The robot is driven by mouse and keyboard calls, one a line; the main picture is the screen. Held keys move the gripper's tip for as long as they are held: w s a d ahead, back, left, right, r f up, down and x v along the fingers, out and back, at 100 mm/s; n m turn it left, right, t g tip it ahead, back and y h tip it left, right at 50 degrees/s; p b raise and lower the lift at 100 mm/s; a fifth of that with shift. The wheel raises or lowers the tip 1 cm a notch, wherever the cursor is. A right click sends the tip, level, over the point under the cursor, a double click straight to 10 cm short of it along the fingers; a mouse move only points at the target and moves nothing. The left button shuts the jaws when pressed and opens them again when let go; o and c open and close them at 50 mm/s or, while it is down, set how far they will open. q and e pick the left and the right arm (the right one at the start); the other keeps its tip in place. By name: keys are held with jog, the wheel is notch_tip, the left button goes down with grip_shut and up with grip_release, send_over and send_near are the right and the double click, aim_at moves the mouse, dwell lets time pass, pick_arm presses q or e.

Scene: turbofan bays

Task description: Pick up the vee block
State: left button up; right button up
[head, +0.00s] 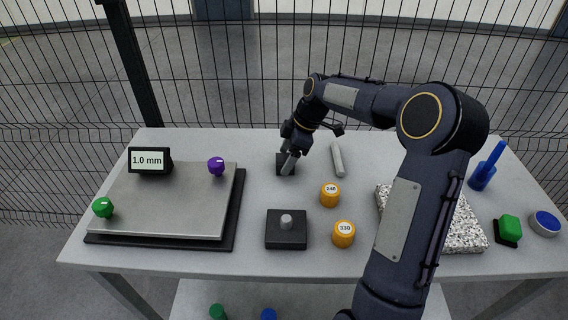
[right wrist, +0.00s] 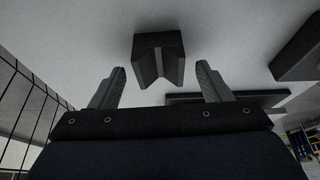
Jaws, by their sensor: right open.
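The vee block (right wrist: 158,48) is a small dark block with a V-shaped notch. In the right wrist view it lies just beyond and between my right gripper's fingertips (right wrist: 160,82), and the fingers are apart and empty. In the head view the vee block (head: 281,161) sits at the back middle of the table, partly hidden by my right gripper (head: 289,162), which is right at it. I cannot tell whether a finger touches it. My left gripper is not in view.
A grey rod (head: 338,159) lies close right of the gripper. Nearer are orange weights (head: 330,195) and (head: 344,234) and a dark block with a peg (head: 286,236). A metal plate (head: 165,205) stands left, a speckled slab (head: 462,232) right. Wire fence (head: 210,90) runs behind.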

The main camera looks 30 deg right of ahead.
jog(key=shift+x, duration=0.8)
jog(key=shift+r, duration=0.1)
jog(key=c, duration=1.4)
jog(key=shift+r, duration=0.1)
jog(key=shift+r, duration=0.6)
jog(key=s+r, duration=0.4)
jog(key=s+d+r+b, duration=0.1)
jog(key=s+r, duration=0.2)
jog(key=s, duration=0.2)
jog(key=s+d+r+b, duration=0.1)
jog(key=s+r, duration=0.3)
jog(key=s, duration=0.1)
jog(key=shift+d+r, duration=0.1)
jog(key=shift+r, duration=0.25)
